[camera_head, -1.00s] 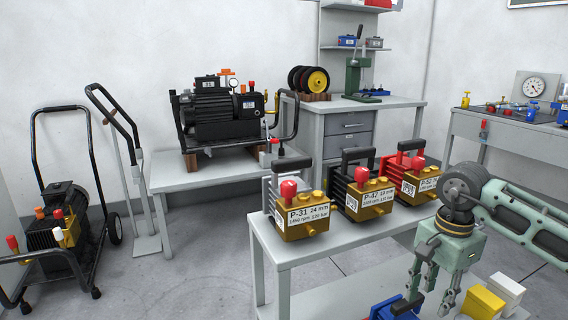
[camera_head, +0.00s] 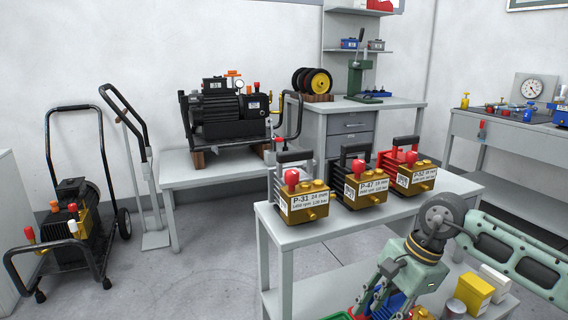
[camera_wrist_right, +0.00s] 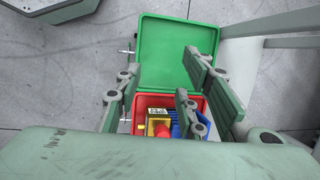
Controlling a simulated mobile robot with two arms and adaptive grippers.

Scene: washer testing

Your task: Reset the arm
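My right arm comes in from the right of the head view. Its green gripper (camera_head: 385,297) hangs low over the front end of the pump table, pointing down and left. My left gripper is not in view.
Three labelled pumps, P-31 (camera_head: 304,202), P-47 (camera_head: 361,189) and P-52 (camera_head: 411,175), stand on the table top (camera_head: 330,222) beside my right arm. Yellow (camera_head: 472,293) and white (camera_head: 494,278) containers sit on the lower shelf. A trolley pump (camera_head: 70,225) stands at left.

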